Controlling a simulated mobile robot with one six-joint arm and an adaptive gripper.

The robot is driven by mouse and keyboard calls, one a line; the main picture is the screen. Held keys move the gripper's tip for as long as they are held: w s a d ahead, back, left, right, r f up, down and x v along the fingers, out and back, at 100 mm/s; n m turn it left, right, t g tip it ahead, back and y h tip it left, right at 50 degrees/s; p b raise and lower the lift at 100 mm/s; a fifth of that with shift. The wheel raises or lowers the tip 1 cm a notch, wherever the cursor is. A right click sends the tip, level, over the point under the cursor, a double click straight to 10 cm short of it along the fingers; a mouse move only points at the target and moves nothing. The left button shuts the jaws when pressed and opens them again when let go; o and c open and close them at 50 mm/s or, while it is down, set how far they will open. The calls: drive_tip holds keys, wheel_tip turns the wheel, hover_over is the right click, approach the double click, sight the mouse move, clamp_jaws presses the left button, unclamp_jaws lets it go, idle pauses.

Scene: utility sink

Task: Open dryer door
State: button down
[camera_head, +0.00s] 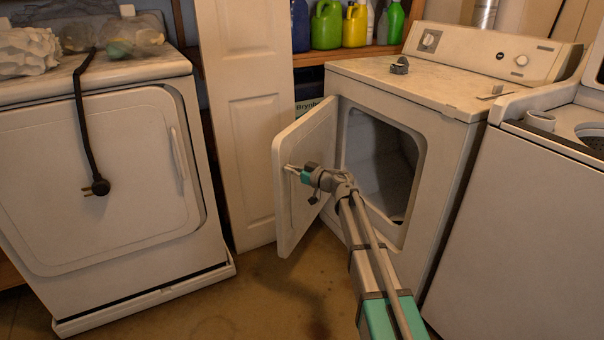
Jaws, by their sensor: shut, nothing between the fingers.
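The dryer (458,135) stands right of centre, a white machine with a control panel at its back. Its door (298,215) stands open, swung out to the left on its left side. The dark drum opening (378,155) shows behind it. My gripper (290,169) is shut and empty, in front of the door's inner face near the door's outer edge. I cannot tell whether it touches the door. My arm reaches in from the lower right and hides part of the opening's lower edge.
Another white machine (100,190) stands at the left with a black cord and plug (97,187) hanging over its front. A washer (510,220) stands at the right. A white panel door (245,120) is behind the dryer door. Floor (240,290) is clear between the machines.

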drive_tip(key=shift+x, duration=1.95)
drive_tip(key=shift+w, duration=0.1)
